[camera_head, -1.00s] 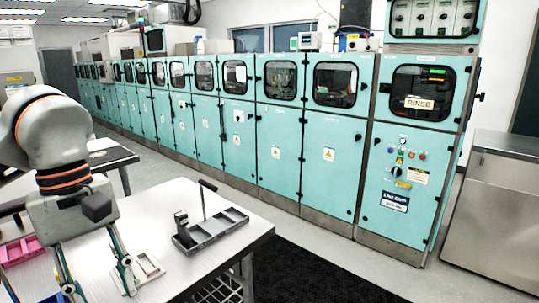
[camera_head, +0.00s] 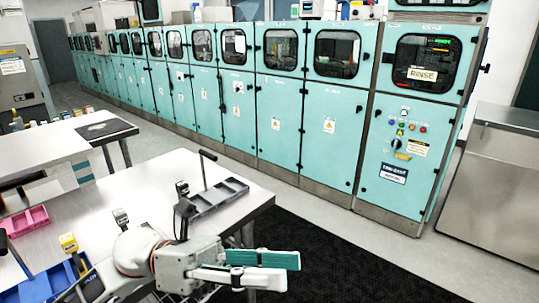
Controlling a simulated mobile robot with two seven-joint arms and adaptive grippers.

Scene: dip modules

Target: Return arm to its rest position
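My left gripper (camera_head: 290,270) is low in the head view, just past the near right side of the metal table (camera_head: 145,188). Its grey body lies sideways, and its green and white fingers point to the right. The fingers look close together, one partly over the other, so the gap between them is unclear. Nothing shows in them. My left arm comes in from the lower left, across the table's near part. My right gripper is not in view.
A dark grey tray (camera_head: 222,191) with an upright black handle sits at the table's right corner. Small dark pieces, a pink bin (camera_head: 27,221) and a blue bin (camera_head: 40,285) are on the left. Teal cabinets (camera_head: 275,125) line the back. Dark matting (camera_head: 340,270) covers the floor.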

